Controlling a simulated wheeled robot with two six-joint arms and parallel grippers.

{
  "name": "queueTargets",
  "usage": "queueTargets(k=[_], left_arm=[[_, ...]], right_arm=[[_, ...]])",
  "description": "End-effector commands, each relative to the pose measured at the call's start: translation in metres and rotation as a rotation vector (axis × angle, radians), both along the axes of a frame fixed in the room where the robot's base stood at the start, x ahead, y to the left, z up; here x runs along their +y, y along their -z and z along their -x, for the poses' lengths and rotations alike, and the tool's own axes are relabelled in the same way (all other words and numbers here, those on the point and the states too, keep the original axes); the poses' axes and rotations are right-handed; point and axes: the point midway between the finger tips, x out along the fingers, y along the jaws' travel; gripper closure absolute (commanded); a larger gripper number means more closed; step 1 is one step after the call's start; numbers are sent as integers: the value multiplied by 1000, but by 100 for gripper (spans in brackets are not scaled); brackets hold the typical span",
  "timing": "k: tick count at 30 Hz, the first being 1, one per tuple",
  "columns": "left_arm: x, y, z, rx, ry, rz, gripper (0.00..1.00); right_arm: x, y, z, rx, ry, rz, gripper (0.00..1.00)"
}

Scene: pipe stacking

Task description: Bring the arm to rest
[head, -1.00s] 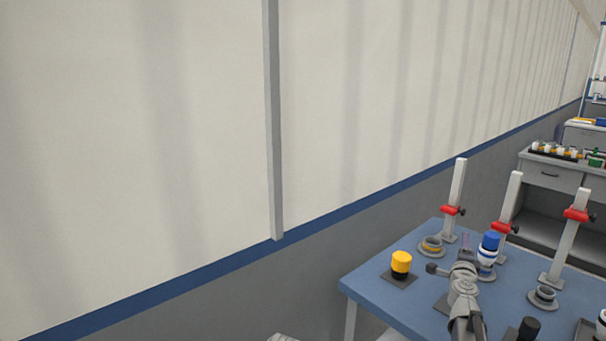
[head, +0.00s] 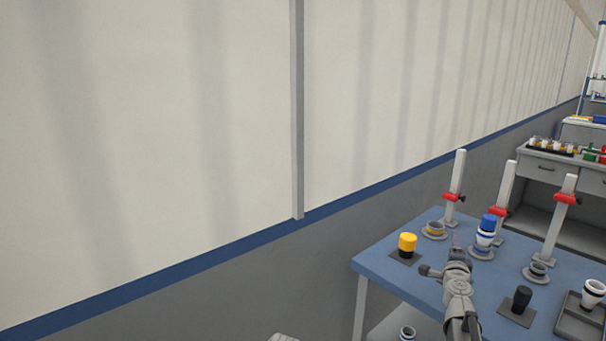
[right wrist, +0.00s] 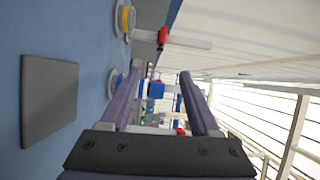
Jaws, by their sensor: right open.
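My right gripper (head: 457,248) is held above the blue table (head: 385,264). It is seen from behind and small in the head view. In the right wrist view my right gripper (right wrist: 162,76) has its two fingers apart, with nothing held between them. A stack with a blue top (right wrist: 156,90) shows beyond the fingers, apart from them. The same blue and white stack (head: 487,228) stands on a round base on the table in the head view. My left gripper is in neither view.
Posts with red clamps, one of them (head: 456,184), rise at the table's back. A yellow and black piece (head: 407,243), a black piece (head: 522,298) and a grey tray (head: 568,322) are on the table. A bare square plate (right wrist: 48,100) lies near the gripper.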

Motion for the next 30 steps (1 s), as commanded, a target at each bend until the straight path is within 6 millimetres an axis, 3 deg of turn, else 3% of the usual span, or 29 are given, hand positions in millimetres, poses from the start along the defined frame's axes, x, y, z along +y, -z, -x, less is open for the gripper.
queueTargets(k=[5,11,14,19,24,26,30], left_arm=[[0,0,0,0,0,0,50],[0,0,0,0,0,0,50],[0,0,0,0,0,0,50],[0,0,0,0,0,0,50],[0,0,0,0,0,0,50],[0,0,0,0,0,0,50],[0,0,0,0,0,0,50]], right_arm=[[31,1,-5,22,-80,49,38],[88,5,-10,67,-225,139,38],[124,11,-10,100,-321,197,38],[213,32,2,194,-556,341,38],[321,78,45,360,-878,545,38],[353,98,69,434,-992,621,38],[408,147,138,645,-1250,807,38]])
